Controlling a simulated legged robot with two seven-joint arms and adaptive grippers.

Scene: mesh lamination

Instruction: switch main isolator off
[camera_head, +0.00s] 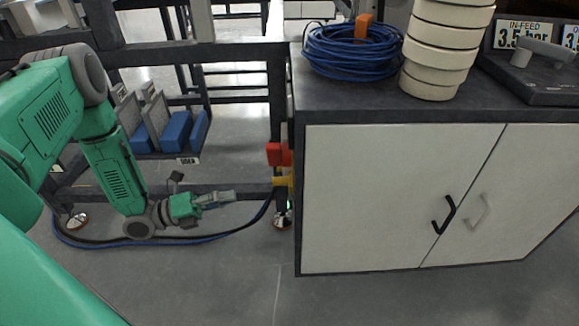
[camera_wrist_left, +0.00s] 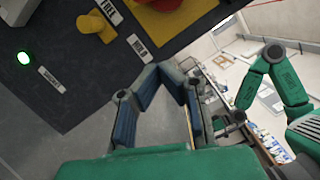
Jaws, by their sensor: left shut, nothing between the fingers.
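A red block (camera_head: 279,154) with a yellow part (camera_head: 284,181) below it sits on the dark post left of the cabinet; I cannot tell its switch position. In the left wrist view a red piece (camera_wrist_left: 163,4) on a yellow base shows at the top edge of a dark panel (camera_wrist_left: 75,85), partly cut off. My left gripper (camera_head: 230,196) is shut and empty, apart from the post and to its left. Its fingertips (camera_wrist_left: 160,70) meet just below the panel's label strip. A dark end of my right arm (camera_wrist_left: 232,118) shows small at right in that view.
The cabinet (camera_head: 390,195) stands right of the post, with a blue hose coil (camera_head: 350,52) on top. A cable (camera_head: 160,242) lies on the floor below my left arm.

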